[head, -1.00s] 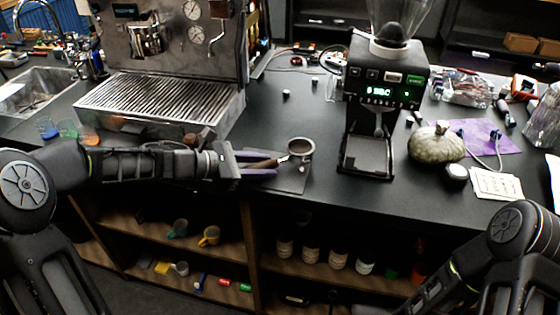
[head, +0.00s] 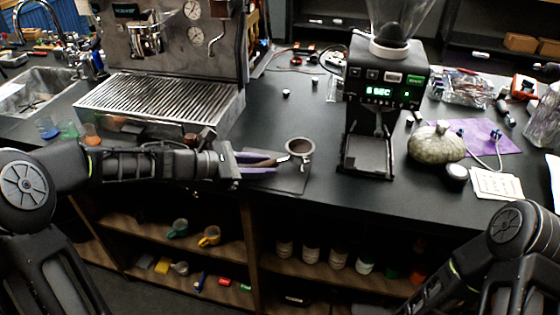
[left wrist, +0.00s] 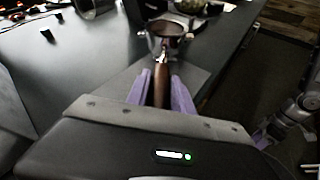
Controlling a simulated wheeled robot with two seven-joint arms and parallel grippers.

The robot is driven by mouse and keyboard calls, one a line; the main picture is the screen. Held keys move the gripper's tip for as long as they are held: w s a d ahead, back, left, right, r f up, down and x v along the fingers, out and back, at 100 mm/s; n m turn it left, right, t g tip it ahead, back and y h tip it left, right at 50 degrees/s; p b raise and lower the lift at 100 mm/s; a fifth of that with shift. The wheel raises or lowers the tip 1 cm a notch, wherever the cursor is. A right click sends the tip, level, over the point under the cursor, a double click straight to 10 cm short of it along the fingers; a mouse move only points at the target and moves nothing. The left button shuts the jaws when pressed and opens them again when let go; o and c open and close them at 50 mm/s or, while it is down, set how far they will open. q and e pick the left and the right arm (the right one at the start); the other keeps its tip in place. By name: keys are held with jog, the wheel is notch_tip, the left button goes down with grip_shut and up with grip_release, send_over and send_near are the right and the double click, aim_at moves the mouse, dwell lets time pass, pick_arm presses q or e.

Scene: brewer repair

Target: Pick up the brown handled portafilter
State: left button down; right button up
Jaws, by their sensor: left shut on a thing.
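The portafilter (head: 299,147) has a brown handle and a round metal basket. It rests at a dark mat (head: 293,183) near the counter's front edge, its basket toward the right in the head view. My left gripper (head: 262,162) reaches in from the left and is shut on the brown handle, with one purple finger on each side. In the left wrist view the handle (left wrist: 161,88) lies between the purple fingers (left wrist: 161,92), and the basket (left wrist: 165,29) points away. I cannot tell whether the portafilter is lifted clear of the mat.
The espresso machine (head: 170,50) with its drip tray (head: 160,98) stands at the left. The grinder (head: 385,90) stands right of the portafilter. A pumpkin-like gourd (head: 436,144), a purple cloth (head: 480,133) and cards (head: 497,184) lie further right. Shelves with cups are below.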

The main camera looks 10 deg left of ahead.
aim_at(262, 163)
pick_arm(q)
jog(key=shift+r, duration=0.1)
dwell(0.5)
notch_tip(262, 163, up, 10)
dwell(0.4)
dwell(0.5)
jog(key=c, duration=1.8)
grip_release()
grip_shut()
